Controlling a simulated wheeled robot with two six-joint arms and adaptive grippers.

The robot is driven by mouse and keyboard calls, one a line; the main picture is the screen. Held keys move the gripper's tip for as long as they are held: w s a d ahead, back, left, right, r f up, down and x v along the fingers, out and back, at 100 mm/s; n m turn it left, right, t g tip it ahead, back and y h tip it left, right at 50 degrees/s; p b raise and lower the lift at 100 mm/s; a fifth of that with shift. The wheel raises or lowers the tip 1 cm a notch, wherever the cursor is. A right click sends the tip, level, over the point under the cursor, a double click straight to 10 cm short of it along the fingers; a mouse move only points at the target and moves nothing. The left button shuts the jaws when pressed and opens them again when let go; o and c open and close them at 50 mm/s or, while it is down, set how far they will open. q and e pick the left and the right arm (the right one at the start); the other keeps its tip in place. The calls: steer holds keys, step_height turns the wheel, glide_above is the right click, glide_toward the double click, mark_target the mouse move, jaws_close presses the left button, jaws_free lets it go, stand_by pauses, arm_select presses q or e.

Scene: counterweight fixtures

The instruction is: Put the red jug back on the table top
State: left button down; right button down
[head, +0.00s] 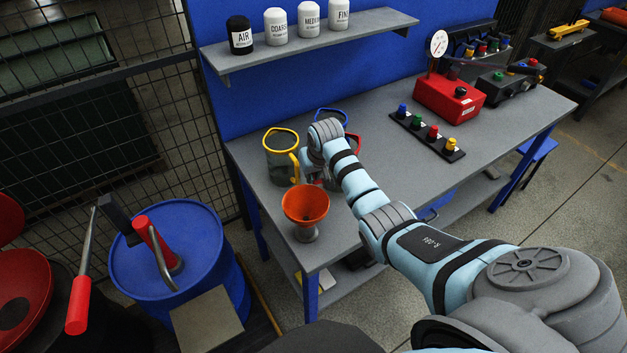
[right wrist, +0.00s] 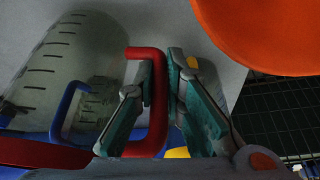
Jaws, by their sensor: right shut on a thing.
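The red jug is mostly hidden behind my right arm in the head view; part of its red trim (head: 356,142) shows beside the wrist. In the right wrist view its clear, graduated body fills the left side, and its red handle (right wrist: 158,100) stands between my fingers. My right gripper (right wrist: 160,88) is shut on that handle; in the head view the gripper (head: 317,175) is partly hidden by its wrist. The table top (head: 385,165) is grey. I cannot tell whether the jug's base touches it. My left gripper is not in view.
A yellow-handled jug (head: 279,160) and a blue-rimmed jug (head: 330,115) stand close by. An orange funnel (head: 305,203) is at the near left corner. A strip of coloured knobs (head: 427,135) and a red gauge box (head: 448,97) sit farther right. A shelf (head: 310,45) overhangs the back.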

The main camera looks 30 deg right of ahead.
step_height(320, 180, down, 2)
steer(key=shift+f, duration=0.2)
steer(key=shift+s+r, duration=0.2)
steer(key=shift+s, duration=0.05)
steer(key=c, duration=2.1)
jaws_free()
steer(key=shift+f, duration=0.2)
steer(key=o, duration=0.4)
steer(key=shift+w, duration=0.15)
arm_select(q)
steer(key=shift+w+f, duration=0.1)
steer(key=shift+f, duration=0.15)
arm_select(e)
steer(key=shift+o, duration=0.2)
